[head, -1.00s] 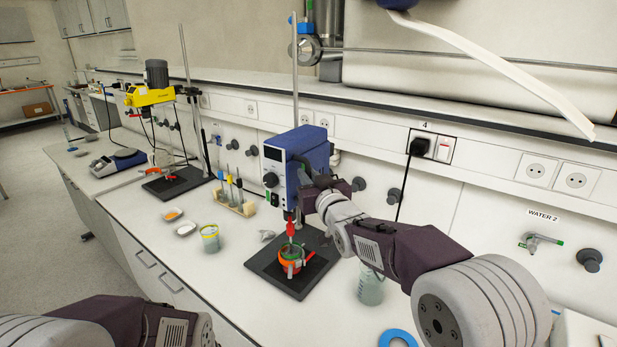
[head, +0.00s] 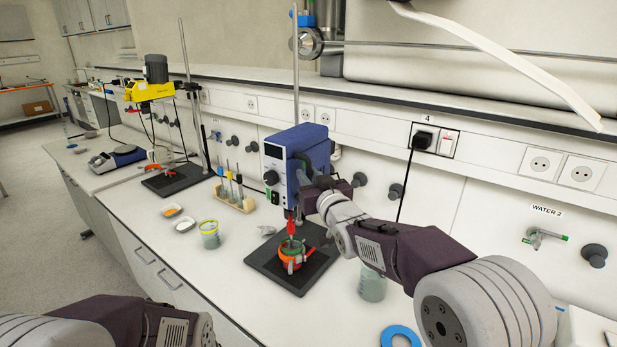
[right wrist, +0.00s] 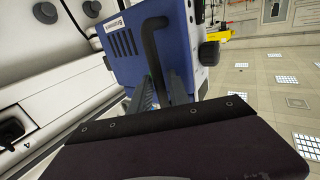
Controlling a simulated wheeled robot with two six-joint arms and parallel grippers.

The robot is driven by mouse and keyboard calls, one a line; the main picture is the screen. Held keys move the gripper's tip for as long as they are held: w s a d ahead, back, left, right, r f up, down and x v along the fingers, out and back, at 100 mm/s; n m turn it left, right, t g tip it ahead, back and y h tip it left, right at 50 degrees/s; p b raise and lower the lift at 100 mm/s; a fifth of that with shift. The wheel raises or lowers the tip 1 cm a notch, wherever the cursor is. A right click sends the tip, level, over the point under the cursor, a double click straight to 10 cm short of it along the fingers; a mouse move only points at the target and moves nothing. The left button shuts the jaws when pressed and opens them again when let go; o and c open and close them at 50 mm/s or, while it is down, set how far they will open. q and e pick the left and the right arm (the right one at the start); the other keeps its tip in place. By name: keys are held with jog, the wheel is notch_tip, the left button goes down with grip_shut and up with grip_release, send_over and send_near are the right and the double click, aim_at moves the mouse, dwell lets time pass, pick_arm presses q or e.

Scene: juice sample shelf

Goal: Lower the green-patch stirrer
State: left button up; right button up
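A blue overhead stirrer (head: 292,160) is mounted on an upright metal rod (head: 296,70). My right gripper (head: 314,183) is at the stirrer's right side. In the right wrist view the blue housing (right wrist: 125,48) is ahead and my right gripper's fingers (right wrist: 160,92) close around its bent black handle (right wrist: 151,45). My left gripper is out of view; only my left arm shows.
A yellow stirrer (head: 150,90) on another stand is at the back left. A rack with tubes (head: 236,201), a jar (head: 209,235) and two small dishes stand left of the base plate. Another beaker (head: 372,284) and a blue ring (head: 400,335) lie to the right.

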jog(key=b+v, duration=0.2)
jog(key=v, duration=0.6)
jog(key=shift+s, duration=0.3)
jog(key=shift+d, duration=0.15)
jog(key=s+d+f+m+g+h, duration=0.25)
jog(key=d+f, duration=0.35)
jog(key=f, duration=0.3)
jog(key=s+d+f+m+g+h, duration=0.1)
jog(key=s+d+f+g+h, duration=0.15)
jog(key=d+f, duration=0.55)
jog(key=s+f+g, duration=0.3)
jog(key=s+f, duration=0.2)
jog(key=s, duration=0.2)
jog(key=s+f+g, duration=0.4)
jog(key=s+f, duration=0.2)
jog(key=s, duration=0.1)
jog(key=s+d+f+g+h, duration=0.1)
jog(key=s+f+g, duration=0.2)
jog(key=s+f, duration=0.2)
jog(key=shift+s+f+m+g, duration=0.2)
jog(key=shift+s, duration=0.4)
jog(key=shift+s+f+m+g, duration=0.15)
jog(key=shift+s+g, duration=0.05)
jog(key=shift+s, duration=0.45)
